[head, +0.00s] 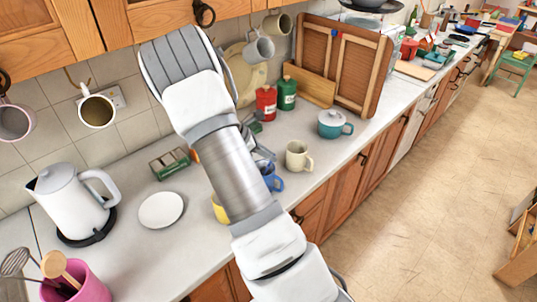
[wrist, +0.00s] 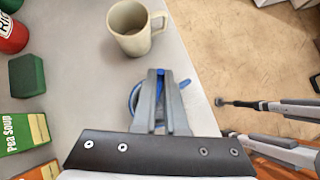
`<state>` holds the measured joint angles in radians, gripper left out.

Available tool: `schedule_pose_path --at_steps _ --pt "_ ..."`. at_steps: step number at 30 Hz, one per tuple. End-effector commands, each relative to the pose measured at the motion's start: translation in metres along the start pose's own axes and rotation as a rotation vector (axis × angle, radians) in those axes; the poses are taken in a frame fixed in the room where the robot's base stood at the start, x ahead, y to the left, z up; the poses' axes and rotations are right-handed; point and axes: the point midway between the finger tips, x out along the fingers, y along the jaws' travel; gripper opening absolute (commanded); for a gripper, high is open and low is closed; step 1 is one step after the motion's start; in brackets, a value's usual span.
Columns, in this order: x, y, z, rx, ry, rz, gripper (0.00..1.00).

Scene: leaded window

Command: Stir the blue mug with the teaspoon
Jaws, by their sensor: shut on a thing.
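The blue mug (head: 274,181) stands on the counter, partly hidden behind my arm in the head view. In the wrist view its rim (wrist: 134,98) and handle (wrist: 184,84) show on either side of my gripper (wrist: 160,76). The gripper is over the mug, with its fingers close together. A narrow blue piece, which looks like the teaspoon (wrist: 160,84), shows between the fingertips. The rest of the spoon and the inside of the mug are hidden, so I cannot tell how deep the spoon reaches.
A cream mug (head: 299,156) stands just beyond the blue mug, near the counter's front edge. A yellow mug (head: 220,210) is partly behind my arm. A white saucer (head: 161,210) and kettle (head: 72,200) are at left.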

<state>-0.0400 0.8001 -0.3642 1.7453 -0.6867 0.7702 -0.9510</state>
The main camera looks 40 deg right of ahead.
Motion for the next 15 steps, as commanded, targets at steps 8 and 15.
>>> schedule_pose_path --at_steps 8,15 --pt "-0.006 0.0 0.012 0.001 0.0 0.0 0.0" --pt "-0.013 0.0 0.025 0.001 0.0 0.0 0.0"
